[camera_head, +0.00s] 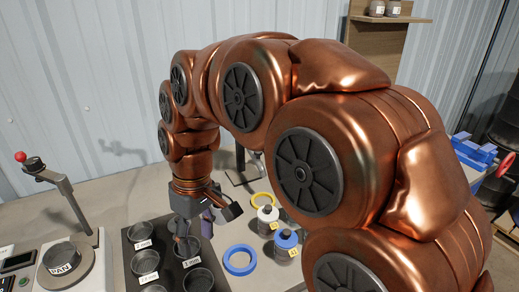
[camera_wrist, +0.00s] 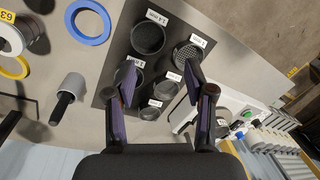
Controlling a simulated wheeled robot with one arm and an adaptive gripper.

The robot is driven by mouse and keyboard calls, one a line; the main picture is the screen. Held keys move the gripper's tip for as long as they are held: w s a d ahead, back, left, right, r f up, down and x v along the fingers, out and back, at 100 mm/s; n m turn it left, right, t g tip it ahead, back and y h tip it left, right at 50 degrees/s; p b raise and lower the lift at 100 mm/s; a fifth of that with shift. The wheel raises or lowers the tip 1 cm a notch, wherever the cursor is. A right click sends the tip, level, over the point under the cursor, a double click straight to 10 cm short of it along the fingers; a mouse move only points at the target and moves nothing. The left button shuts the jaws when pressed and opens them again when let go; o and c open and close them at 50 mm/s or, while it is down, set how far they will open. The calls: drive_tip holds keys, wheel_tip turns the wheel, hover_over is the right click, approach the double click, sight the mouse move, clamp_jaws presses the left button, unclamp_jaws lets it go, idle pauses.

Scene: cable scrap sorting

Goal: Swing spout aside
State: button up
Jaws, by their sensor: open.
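I cannot pick out a spout with certainty. A slanted grey post with a dark head and red ball knob (camera_head: 62,191) stands at the left in the head view, beside a dark pan (camera_head: 62,257) labelled PAN; it may be the spout. My gripper (camera_head: 198,230) is far to the right of it, pointing down over a dark tray (camera_head: 128,238) of labelled round cups. In the wrist view my gripper (camera_wrist: 160,72) is open, its two purple-padded fingers apart above the cups, with nothing seen between them but the tray and cups.
Several dark cups (camera_wrist: 149,37) sit in the tray. To the tray's right in the head view are a blue ring (camera_head: 240,260), a yellow ring (camera_head: 263,199) and two labelled spools (camera_head: 286,241). A blue object (camera_head: 474,150) lies far right. My arm hides much of the table.

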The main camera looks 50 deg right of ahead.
drive_tip(key=w+d+r+t, duration=0.1)
drive_tip(key=w+d+r, duration=0.2)
drive_tip(key=w+d, duration=0.35)
drive_tip(key=n+t+b, duration=0.2)
drive_tip(key=n+t, duration=0.1)
drive_tip(key=t, duration=0.1)
approach(256, 159)
drive_tip(key=shift+w+p+x, duration=0.2)
drive_tip(key=shift+p+x, duration=0.65)
drive_tip(key=shift+x, duration=1.55)
drive_tip(key=shift+a+r, duration=0.1)
drive_tip(key=shift+a, duration=0.05)
clamp_jaws()
